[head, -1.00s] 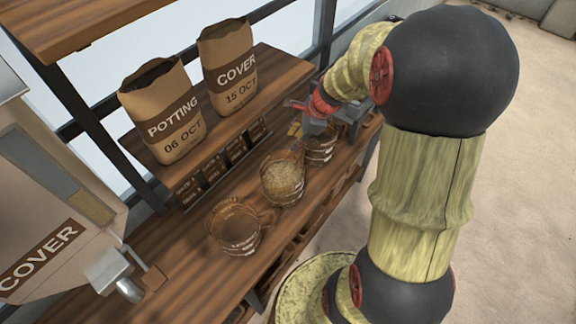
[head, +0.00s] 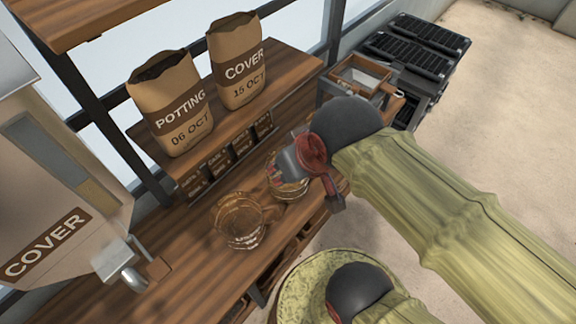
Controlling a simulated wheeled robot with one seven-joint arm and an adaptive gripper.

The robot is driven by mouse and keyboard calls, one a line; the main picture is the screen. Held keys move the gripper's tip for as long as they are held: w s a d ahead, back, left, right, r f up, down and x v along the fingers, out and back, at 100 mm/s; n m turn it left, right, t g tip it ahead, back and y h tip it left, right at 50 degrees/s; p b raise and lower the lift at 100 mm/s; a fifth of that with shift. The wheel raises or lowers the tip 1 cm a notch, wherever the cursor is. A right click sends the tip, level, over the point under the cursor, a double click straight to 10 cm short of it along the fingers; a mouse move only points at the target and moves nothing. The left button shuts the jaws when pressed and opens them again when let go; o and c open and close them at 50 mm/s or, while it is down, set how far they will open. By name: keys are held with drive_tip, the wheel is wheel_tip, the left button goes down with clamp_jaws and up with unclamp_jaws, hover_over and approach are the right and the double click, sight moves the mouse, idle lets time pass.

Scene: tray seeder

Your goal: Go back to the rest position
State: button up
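My gripper (head: 282,172) is at the end of my arm, above the wooden bench and in front of a glass jar (head: 291,188), which it partly covers. The fingers are small and partly hidden by the red wrist part, so I cannot tell whether they are open or shut. I see nothing clearly held. My arm reaches in from the lower right.
A second glass jar (head: 240,222) stands to the left on the bench (head: 190,262). Paper bags marked POTTING (head: 172,105) and COVER (head: 238,62) stand on the shelf. A COVER hopper (head: 45,215) is at left. Black trays (head: 425,45) are stacked at back right.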

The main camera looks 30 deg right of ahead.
drive_tip(key=shift+f, duration=0.15)
wheel_tip(320, 180, down, 8)
drive_tip(key=b, duration=0.8)
idle(0.3)
